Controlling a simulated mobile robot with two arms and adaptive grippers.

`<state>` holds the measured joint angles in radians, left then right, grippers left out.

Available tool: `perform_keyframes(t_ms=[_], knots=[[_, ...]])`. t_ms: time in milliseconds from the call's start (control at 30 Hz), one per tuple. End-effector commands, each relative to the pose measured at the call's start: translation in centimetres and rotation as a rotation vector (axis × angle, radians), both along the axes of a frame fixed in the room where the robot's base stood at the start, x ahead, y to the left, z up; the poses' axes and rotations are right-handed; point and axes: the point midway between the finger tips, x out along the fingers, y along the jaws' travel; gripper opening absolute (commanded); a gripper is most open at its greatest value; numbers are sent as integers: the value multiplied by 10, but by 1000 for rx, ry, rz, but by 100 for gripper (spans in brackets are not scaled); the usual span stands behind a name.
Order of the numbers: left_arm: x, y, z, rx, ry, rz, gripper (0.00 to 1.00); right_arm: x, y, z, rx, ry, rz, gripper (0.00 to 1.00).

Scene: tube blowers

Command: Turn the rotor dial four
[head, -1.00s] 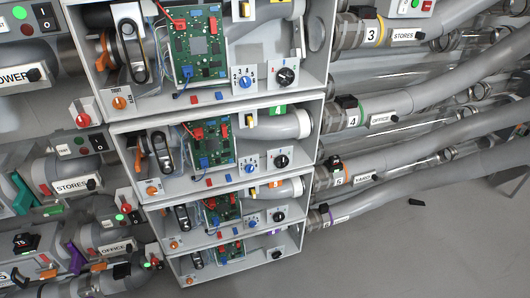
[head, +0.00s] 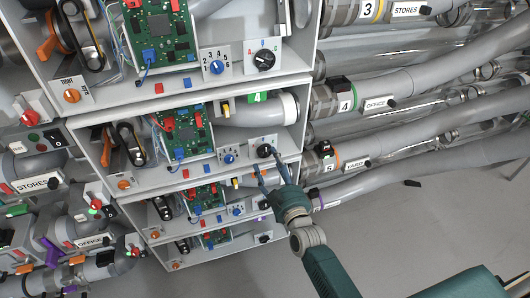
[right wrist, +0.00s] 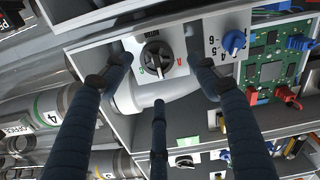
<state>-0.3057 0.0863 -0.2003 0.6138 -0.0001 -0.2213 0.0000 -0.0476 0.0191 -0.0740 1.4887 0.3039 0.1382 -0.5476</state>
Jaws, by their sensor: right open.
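Rotor dial four is a black round knob (head: 264,151) on a white panel at the right of the bay with the green 4 label (head: 257,97). My right gripper (head: 268,170) is in front of that panel, just below the dial, with its fingers pointing at it. In the right wrist view the dial (right wrist: 157,58) shows between the spread, empty dark fingers (right wrist: 158,85), with a third finger low in the middle. Whether a finger touches the panel is not clear. My left gripper is not in view.
A blue selector knob (head: 229,158) sits left of the dial, and it also shows in the wrist view (right wrist: 233,41). A green circuit board (head: 184,131) and a pale elbow pipe (head: 280,109) are in the same bay. Similar bays lie above and below. Open floor is at the lower right.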

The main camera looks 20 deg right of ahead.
Motion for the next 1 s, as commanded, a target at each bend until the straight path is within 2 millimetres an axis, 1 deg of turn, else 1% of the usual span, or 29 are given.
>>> perform_keyframes(t_ms=[33,100,200,300,433,667,700,767,800,900,1000], knots=[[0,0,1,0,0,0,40,12,1,2,-1,-2,1,60],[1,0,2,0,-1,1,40,23,1,1,-1,-1,1,60],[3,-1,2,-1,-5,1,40,37,2,0,0,0,1,60],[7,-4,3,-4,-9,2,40,46,2,0,0,1,1,60],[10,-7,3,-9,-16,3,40,51,2,-1,-1,1,1,60],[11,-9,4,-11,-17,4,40,52,2,-1,-1,1,1,60],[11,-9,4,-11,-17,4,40,52,2,-1,-1,1,1,56],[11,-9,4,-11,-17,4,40,52,2,-1,-1,1,1,44],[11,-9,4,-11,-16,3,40,52,2,-1,-1,1,1,36],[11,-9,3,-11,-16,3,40,52,2,-1,0,0,1,16],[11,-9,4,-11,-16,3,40,52,2,0,0,-1,1,16]])
